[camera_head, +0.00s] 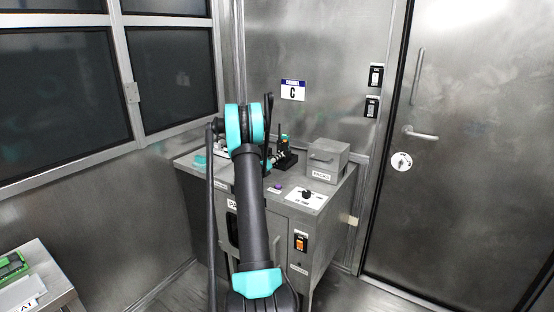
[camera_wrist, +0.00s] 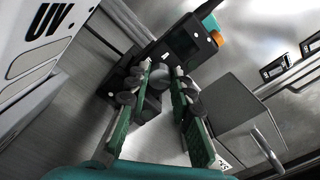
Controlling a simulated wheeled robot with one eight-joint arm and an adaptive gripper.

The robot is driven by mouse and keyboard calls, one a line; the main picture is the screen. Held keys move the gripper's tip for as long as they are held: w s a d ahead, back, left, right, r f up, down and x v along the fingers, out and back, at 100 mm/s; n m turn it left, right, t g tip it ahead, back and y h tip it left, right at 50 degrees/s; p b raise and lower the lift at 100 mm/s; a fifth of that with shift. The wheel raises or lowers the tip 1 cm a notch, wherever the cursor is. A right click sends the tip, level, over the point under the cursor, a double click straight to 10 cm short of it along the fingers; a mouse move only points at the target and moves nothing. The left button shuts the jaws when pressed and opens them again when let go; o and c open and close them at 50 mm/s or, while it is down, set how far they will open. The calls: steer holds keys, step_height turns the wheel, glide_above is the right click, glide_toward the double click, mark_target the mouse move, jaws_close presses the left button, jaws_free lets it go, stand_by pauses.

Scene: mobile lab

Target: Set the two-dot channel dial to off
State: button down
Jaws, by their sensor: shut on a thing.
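A black instrument (camera_wrist: 182,48) with a dark screen and an orange part at its corner is ahead of my gripper in the wrist view. It is the small black unit (camera_head: 288,161) on the counter in the head view. My gripper (camera_wrist: 162,76) has its green fingers closed around a grey rounded piece (camera_wrist: 158,79), which looks like a dial on the instrument's front. The fingers cover its sides, and its dots and pointer position cannot be read. In the head view my arm hides most of the gripper.
The grey counter (camera_head: 338,190) carries a metal box (camera_head: 326,160) to the right of the instrument. A black knob on a white plate (camera_head: 306,194) is nearer the front. A steel door (camera_head: 455,150) is at the right. A side table with a green item (camera_head: 12,265) is at lower left.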

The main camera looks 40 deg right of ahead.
steer(key=shift+n, duration=1.1)
steer(key=c, duration=1.3)
jaws_free()
steer(key=shift+v, duration=4.05)
